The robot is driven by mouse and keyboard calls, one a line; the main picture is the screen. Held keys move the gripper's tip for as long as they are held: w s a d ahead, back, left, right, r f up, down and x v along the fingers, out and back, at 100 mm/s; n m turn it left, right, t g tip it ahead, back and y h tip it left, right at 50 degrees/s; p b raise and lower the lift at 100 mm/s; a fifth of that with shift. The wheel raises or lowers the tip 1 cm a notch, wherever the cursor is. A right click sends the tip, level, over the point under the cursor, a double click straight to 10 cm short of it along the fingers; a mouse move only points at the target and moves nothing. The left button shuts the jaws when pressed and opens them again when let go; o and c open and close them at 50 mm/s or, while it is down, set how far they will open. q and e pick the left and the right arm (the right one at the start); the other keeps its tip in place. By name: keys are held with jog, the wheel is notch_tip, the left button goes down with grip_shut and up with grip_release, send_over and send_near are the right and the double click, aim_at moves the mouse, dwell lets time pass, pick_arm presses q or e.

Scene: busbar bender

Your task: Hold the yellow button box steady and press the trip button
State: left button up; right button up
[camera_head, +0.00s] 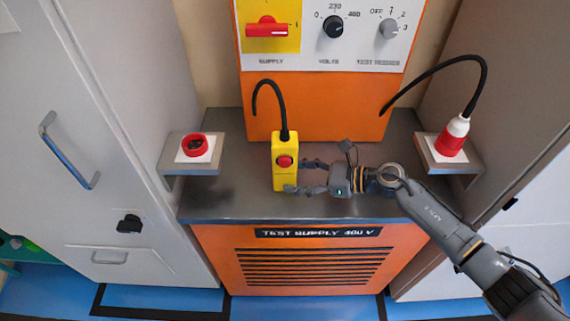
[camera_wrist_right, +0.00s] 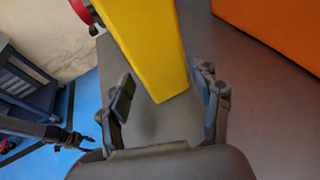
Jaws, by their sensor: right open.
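The yellow button box (camera_head: 279,173) stands upright on the grey bench top, with a black cable rising from its top. Its round red trip button (camera_head: 285,161) is on the side facing the head camera. My right gripper (camera_head: 300,176) is open at the box's right side; its nearer finger overlaps the box's lower front. In the right wrist view the yellow box (camera_wrist_right: 152,45) reaches down between the open fingers, and part of a red button shows at upper left. What looks like my left gripper (camera_wrist_right: 75,138) is small at lower left there, its jaws unclear.
The grey bench (camera_head: 235,206) is clear left of the box. A red socket (camera_head: 194,146) sits on a left shelf and a red-and-white plug (camera_head: 453,136) on a right shelf. An orange panel with knobs (camera_head: 318,100) stands behind; grey cabinets flank both sides.

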jog(key=shift+b+x, duration=0.3)
jog(key=shift+x, duration=0.65)
jog(key=shift+w+a+f, duration=0.15)
jog(key=shift+a, duration=0.1)
pick_arm(q)
jog(key=shift+w+d+f, duration=0.1)
jog(key=shift+w+f, duration=0.45)
jog(key=shift+w, duration=0.05)
pick_arm(e)
jog(key=c, duration=0.7)
pick_arm(q)
grip_shut()
jog(key=shift+w, duration=0.15)
